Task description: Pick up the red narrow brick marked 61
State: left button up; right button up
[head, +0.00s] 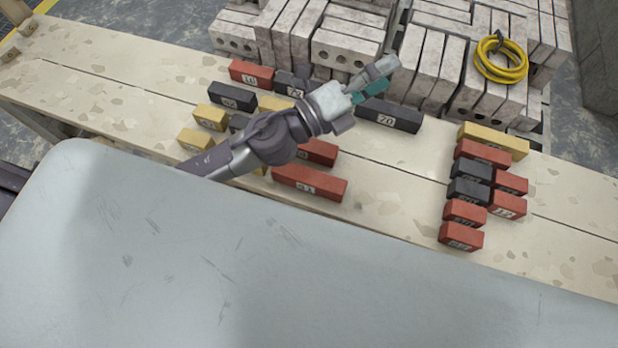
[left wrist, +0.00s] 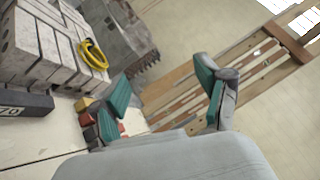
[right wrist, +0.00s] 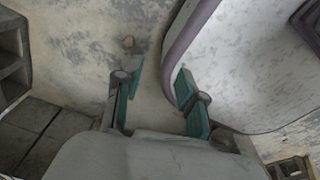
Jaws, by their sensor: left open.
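Several red bricks lie on the plank table, and I cannot tell surely which one is marked 61. A long red brick (head: 320,188) near the front edge has a label that is hard to read. Shorter red bricks (head: 464,212) sit in the right-hand group, with small, unclear labels. My right gripper (right wrist: 157,100) is open and empty, seen only in the right wrist view.
Yellow bricks (head: 210,117) and black bricks (head: 232,97) stand left of and partly behind my left arm. Grey block stacks (head: 340,50) rise behind the table, with a coiled yellow hose (head: 500,60) on top. The planks (head: 390,180) between the two brick groups are clear.

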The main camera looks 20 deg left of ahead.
pick_arm(q)
jog(key=s+d+f+m+g+h, duration=0.2)
jog(key=s+d+m+g+h, duration=0.15)
jog(key=m+g, duration=0.5)
jog(key=m+g+y, duration=0.6)
jog(key=m+y, duration=0.7)
jog(key=m, duration=0.3)
send_near(309, 175)
jog(key=x, duration=0.7)
jog(key=shift+p, duration=0.4)
jog(key=shift+p+x, duration=0.45)
jog(key=shift+x, duration=2.4)
jog(key=shift+s, duration=0.15)
grip_shut()
jog(key=shift+r, duration=0.1)
pick_arm(e)
jog(key=shift+w+a+r, duration=0.1)
jog(key=shift+a+r, duration=0.1)
jog(key=shift+r, duration=0.25)
jog(key=shift+w+a+r, duration=0.1)
jog(key=shift+a+r, duration=0.05)
jog(key=shift+r, duration=0.3)
